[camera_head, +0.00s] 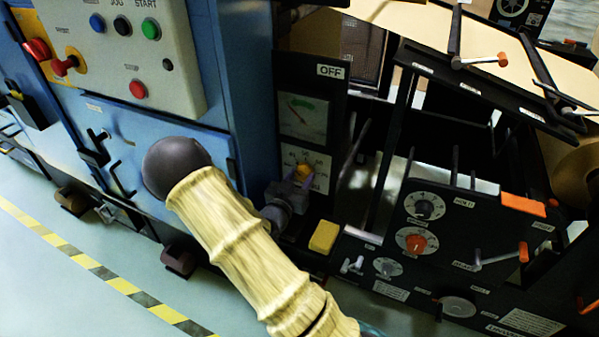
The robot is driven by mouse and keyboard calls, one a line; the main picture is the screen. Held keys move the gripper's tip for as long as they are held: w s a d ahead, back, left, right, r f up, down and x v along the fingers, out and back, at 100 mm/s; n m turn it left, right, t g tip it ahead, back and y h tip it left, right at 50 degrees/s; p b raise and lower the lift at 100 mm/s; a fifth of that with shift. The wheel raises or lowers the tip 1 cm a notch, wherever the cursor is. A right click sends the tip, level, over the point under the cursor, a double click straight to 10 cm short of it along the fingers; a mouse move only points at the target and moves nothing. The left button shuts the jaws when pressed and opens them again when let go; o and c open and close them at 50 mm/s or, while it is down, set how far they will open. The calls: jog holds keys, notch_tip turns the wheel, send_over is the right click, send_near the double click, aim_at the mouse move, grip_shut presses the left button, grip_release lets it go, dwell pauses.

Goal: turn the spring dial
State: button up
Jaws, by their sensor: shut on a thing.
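The dial with a yellow-orange knob (302,171) sits on a white marked plate below a gauge, on a black upright panel. I take it for the spring dial; its label is too small to read. My gripper (296,183) is at this knob, coming from the lower left, with its fingers shut on it. The fingers hide the knob's lower part and some of the plate's markings. My arm, in a pale yellow sleeve, crosses the lower middle of the view.
A needle gauge (303,117) is just above the dial. A blue cabinet (238,80) stands close on the left, with a button panel (125,50). A yellow block (324,237) is below right. The black control panel (455,235) on the right carries several knobs and an orange-handled crank (500,257).

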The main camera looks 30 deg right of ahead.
jog(key=n+p, duration=0.1)
jog(key=n, duration=0.1)
jog(key=r+n+p, duration=0.1)
jog(key=n+p, duration=0.1)
jog(key=shift+w, duration=0.1)
jog(key=shift+f+n+p, duration=0.1)
jog(key=shift+n+p, duration=1.05)
jog(key=shift+n, duration=0.75)
jog(key=o, duration=0.9)
jog(key=shift+f, duration=0.1)
jog(key=shift+o, duration=0.3)
jog(key=shift+f, duration=0.1)
jog(key=p+v, duration=0.1)
jog(key=v, duration=1.6)
